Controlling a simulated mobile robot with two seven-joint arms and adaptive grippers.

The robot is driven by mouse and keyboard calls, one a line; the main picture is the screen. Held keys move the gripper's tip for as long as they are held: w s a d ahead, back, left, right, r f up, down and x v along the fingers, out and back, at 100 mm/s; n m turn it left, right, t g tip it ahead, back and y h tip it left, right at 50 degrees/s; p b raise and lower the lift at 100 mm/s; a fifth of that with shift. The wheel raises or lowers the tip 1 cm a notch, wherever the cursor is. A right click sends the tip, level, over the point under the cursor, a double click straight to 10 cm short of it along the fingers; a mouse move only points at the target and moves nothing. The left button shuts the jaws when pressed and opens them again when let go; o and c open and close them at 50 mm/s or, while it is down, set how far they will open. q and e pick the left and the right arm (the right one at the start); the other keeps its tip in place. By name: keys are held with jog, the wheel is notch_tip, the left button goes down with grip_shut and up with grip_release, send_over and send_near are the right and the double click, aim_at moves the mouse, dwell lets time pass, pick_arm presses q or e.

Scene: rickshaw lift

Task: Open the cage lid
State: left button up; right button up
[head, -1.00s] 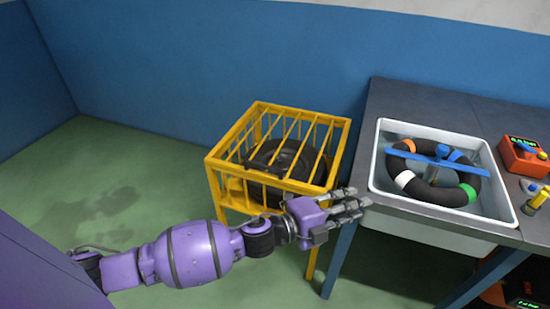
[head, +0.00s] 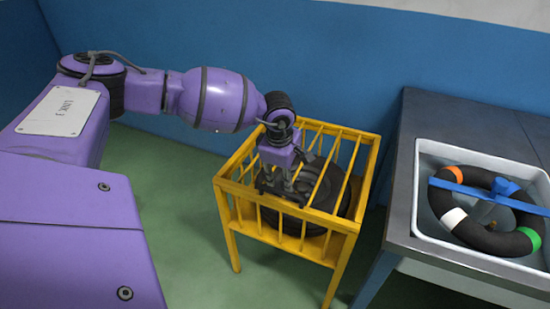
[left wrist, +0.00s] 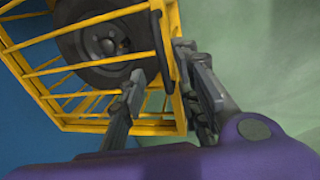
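The yellow barred cage (head: 325,218) stands on the floor at the middle of the head view, its barred top down. A dark wheel lies inside it. My left gripper (head: 281,193) points down over the front left part of the cage top. In the left wrist view, the yellow cage (left wrist: 35,73) shows with the dark wheel (left wrist: 120,30) behind its bars. A dark loop-shaped handle (left wrist: 163,50) sits at the cage edge there. My gripper's fingers are apart near this handle; I cannot tell whether they touch it. My right gripper is out of view.
A grey table (head: 404,190) stands right of the cage, with a small gap. A white basin (head: 428,146) on it holds a black ring (head: 455,222) with coloured bands and a blue bar. A blue wall is behind; green floor is free to the left.

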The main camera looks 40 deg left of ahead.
aim_at(284, 193)
pick_arm(q)
jog(key=f, duration=0.4)
jog(key=w+f, duration=0.1)
jog(key=f, duration=0.2)
jog(key=shift+w+a+f, duration=0.1)
jog(key=shift+c, duration=0.2)
grip_shut()
